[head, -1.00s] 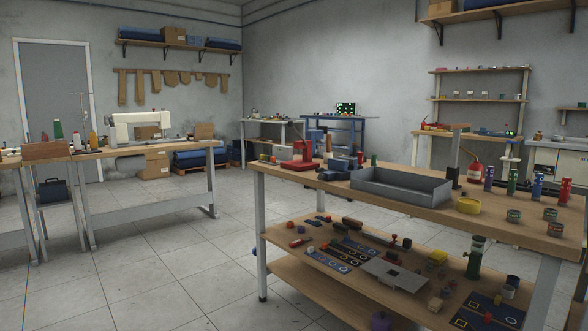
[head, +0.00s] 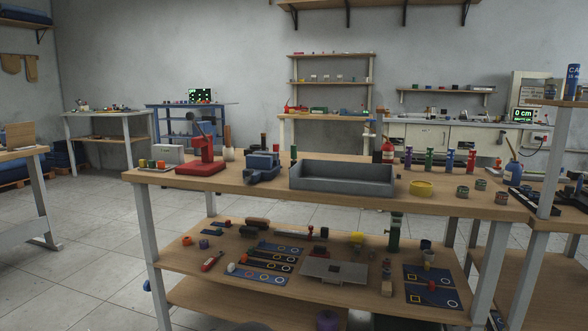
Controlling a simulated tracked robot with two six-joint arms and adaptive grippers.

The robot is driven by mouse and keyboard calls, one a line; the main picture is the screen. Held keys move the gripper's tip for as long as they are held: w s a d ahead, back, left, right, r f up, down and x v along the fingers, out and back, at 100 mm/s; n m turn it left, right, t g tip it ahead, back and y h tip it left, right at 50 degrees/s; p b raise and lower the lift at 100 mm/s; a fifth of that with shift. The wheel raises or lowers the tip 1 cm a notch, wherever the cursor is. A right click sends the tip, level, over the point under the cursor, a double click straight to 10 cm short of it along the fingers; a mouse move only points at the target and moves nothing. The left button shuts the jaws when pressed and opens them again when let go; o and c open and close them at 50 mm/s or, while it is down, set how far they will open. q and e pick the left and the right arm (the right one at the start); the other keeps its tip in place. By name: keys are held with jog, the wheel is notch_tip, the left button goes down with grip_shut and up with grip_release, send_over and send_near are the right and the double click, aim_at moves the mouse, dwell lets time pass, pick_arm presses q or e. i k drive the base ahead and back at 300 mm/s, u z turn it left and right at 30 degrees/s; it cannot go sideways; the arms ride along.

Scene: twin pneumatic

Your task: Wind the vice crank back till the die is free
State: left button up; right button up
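A blue-grey vice (head: 262,166) appears to stand on the wooden workbench (head: 225,184), between a red press and a grey tray. Its crank and any die in its jaws are too small to make out from here. Neither of my grippers shows in the head view.
The lower shelf (head: 190,255) holds many small parts. Tiled floor (head: 90,240) is clear at the left.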

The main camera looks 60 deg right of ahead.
aim_at(248, 174)
jog(key=z, duration=0.45)
jog(key=i, duration=0.95)
jog(key=z, duration=0.7)
jog(key=k, duration=0.75)
jog(key=z, duration=0.2)
jog(key=i, duration=0.85)
jog(key=u, duration=0.1)
